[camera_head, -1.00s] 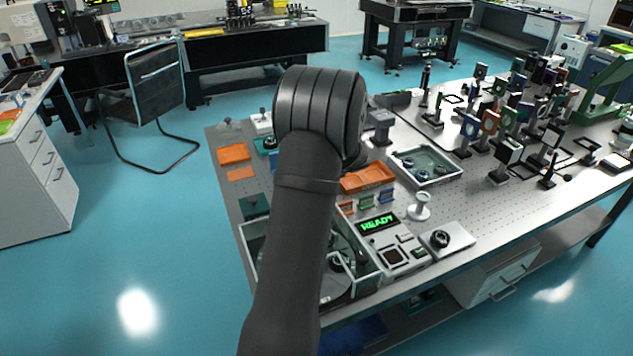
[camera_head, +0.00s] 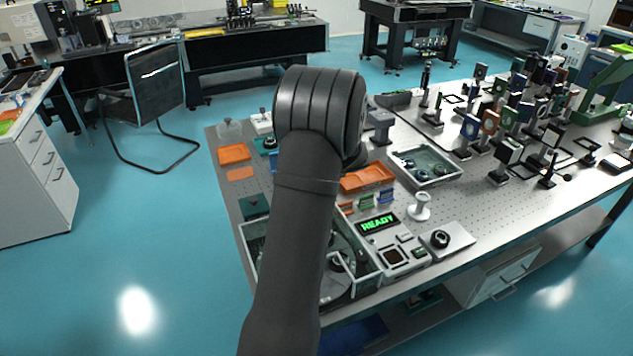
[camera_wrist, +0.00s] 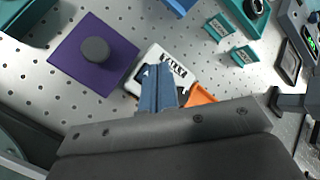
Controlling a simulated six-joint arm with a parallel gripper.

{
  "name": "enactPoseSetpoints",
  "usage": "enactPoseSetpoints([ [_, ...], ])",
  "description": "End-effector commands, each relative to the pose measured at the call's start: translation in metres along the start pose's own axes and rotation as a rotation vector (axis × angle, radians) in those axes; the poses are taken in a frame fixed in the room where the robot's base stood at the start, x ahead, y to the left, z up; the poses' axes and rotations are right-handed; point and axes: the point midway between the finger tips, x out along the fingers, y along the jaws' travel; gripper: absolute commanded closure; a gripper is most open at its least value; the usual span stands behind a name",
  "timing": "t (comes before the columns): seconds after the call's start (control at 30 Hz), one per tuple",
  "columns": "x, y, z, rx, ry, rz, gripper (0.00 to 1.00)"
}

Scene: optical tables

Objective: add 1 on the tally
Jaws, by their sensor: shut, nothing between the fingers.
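The tally counter, a white box with a row of dark digits (camera_wrist: 174,66), shows in the wrist view just beyond my fingertips. My gripper (camera_wrist: 158,72) is shut, with its blue-grey fingers together and nothing between them. The fingers overlap the counter's near part and hide some of it; I cannot tell whether they touch it. The digits are too small and tilted to read. In the head view my arm hides the gripper, and I cannot make out the counter.
Left of the counter is a purple plate (camera_wrist: 68,65) with a grey round knob (camera_wrist: 95,50). An orange tray (camera_wrist: 200,96) lies right of the fingers. Teal blocks (camera_wrist: 219,27) lie upper right. The head view shows a READY display (camera_head: 379,224) and a glass-walled tray (camera_head: 427,180).

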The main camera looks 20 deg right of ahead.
Motion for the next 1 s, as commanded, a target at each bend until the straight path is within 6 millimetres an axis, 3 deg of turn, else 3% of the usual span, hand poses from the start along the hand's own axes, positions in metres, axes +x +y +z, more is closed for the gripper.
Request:
enactPoseSetpoints([
  [1.0,0.0062,0.0045,-0.0042,0.001,0.0,0.0,1.0],
])
